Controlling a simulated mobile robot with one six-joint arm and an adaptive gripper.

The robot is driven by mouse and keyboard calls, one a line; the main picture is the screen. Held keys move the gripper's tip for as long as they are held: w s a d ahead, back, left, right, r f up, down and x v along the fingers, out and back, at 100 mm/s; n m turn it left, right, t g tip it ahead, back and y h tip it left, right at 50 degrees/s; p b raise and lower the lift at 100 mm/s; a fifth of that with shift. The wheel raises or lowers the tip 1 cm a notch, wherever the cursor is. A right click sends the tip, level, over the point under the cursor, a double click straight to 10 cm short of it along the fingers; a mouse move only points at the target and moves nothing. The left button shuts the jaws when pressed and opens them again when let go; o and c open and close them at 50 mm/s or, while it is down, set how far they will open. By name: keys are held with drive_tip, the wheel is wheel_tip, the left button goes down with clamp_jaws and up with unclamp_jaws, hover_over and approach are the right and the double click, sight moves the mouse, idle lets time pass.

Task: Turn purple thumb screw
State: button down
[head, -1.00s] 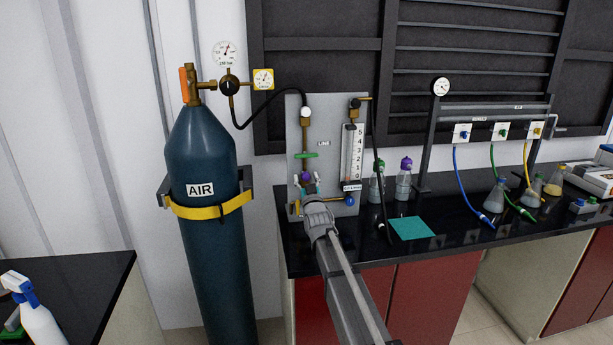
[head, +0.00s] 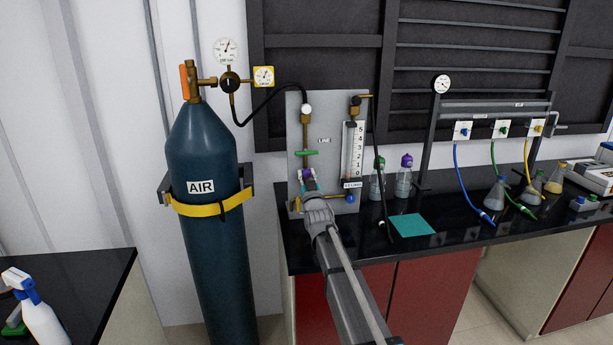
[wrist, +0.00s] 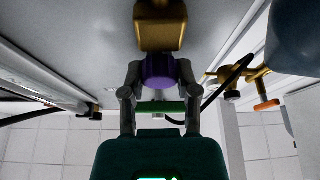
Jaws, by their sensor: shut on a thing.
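The purple thumb screw (head: 307,174) sits on the grey panel marked LINE (head: 324,113), on the brass pipe below the green handle (head: 306,153). My gripper (head: 308,180) reaches up to it from the front, with a fingertip at each side. In the wrist view the purple screw (wrist: 160,71) lies between the two fingers of my gripper (wrist: 160,76), below a brass block (wrist: 160,27). The fingers are shut on it. The green handle (wrist: 160,107) shows behind the fingers. Part of the screw is hidden by the fingers in the head view.
A flowmeter (head: 353,152) with a blue knob (head: 350,198) stands on the panel's right side. A black hose (head: 380,160) hangs beside it. The blue AIR cylinder (head: 205,230) stands at left. Several bottles and flasks stand on the black bench (head: 440,232) at right.

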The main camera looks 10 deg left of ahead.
drive_tip(key=shift+m+h, duration=0.4)
drive_tip(key=shift+m, duration=0.1)
drive_tip(key=shift+m+t+h, duration=0.15)
drive_tip(key=shift+m+h, duration=0.65)
drive_tip(key=shift+m, duration=0.6)
drive_tip(key=shift+m+t+h, duration=0.15)
drive_tip(key=shift+m+h, duration=0.65)
drive_tip(key=shift+m, duration=0.6)
drive_tip(key=shift+c, duration=1.8)
unclamp_jaws()
drive_tip(key=shift+n+y, duration=0.4)
drive_tip(key=shift+n, duration=0.3)
